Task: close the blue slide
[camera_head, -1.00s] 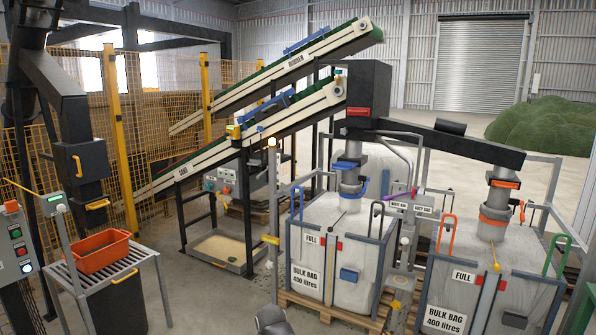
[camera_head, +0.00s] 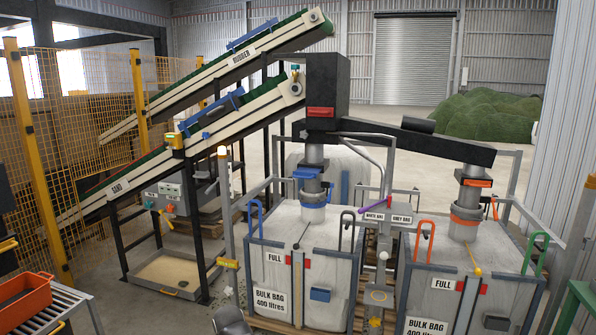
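The blue slide (camera_head: 306,174) is a flat blue plate on the grey pipe under the left end of the black chute. It appears to stick out to the left of the pipe. From here I cannot tell how far it is pushed in. A blue collar (camera_head: 313,205) sits just below it, above the left bulk bag (camera_head: 290,222). A similar orange slide (camera_head: 478,182) is on the right-hand pipe.
Bulk bags in grey frames stand below the pipes; the right one is labelled FULL (camera_head: 442,284). Coloured hooked handles rise from the frames. Two conveyors, the upper marked RUBBER (camera_head: 240,55), slope up at left. A red crate (camera_head: 22,299) rests on rollers at lower left.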

